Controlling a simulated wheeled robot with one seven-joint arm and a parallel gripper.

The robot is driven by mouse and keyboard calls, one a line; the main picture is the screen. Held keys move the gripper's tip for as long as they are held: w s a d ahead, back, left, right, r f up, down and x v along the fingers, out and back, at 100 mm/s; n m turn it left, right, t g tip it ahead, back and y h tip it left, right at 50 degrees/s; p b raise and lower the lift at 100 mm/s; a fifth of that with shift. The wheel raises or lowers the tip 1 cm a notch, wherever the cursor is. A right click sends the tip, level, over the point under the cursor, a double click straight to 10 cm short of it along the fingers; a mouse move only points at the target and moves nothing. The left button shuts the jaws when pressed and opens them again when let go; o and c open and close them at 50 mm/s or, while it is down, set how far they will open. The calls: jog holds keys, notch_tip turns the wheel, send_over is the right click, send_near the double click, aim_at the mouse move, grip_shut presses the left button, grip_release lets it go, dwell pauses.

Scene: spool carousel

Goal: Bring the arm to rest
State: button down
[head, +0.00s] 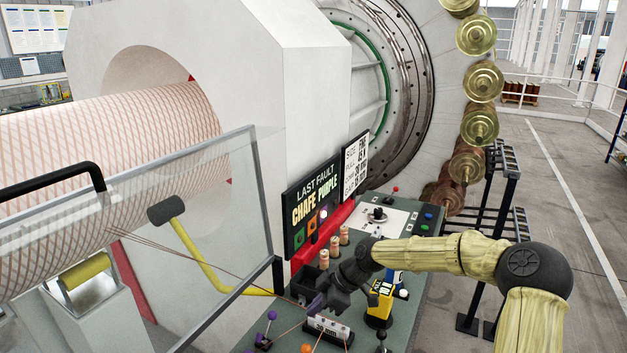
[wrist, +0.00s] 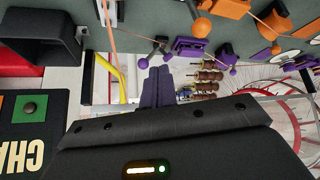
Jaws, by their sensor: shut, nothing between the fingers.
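My gripper (head: 316,304) hangs low over the left side of the green-grey console (head: 427,248) in the head view, at the end of my bent arm. Its two purple fingers are together in the wrist view (wrist: 157,87), with nothing between them. The fingers look clear of the purple and orange console fittings in the wrist view. I cannot tell the exact height above the console.
A fault sign (head: 311,208) stands behind the gripper. Several copper-coloured spools (head: 334,247) stand close by. A yellow-and-black device (head: 380,303) is to the right. A clear guard panel (head: 190,235) is at left. Open floor (head: 560,190) lies at right.

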jog(key=s+d+f+m+h, duration=0.35)
jog(key=s+m+h, duration=0.2)
jog(key=s, duration=0.45)
jog(key=s+d+r+m+t+h, duration=0.1)
jog(key=s+d+r+m+t, duration=0.1)
jog(key=s+d+r+m, duration=0.4)
jog(key=s+d+m, duration=0.5)
jog(key=s+m, duration=0.1)
jog(key=s, duration=0.1)
jog(key=shift+r+h, duration=0.2)
jog(key=shift+h, duration=0.15)
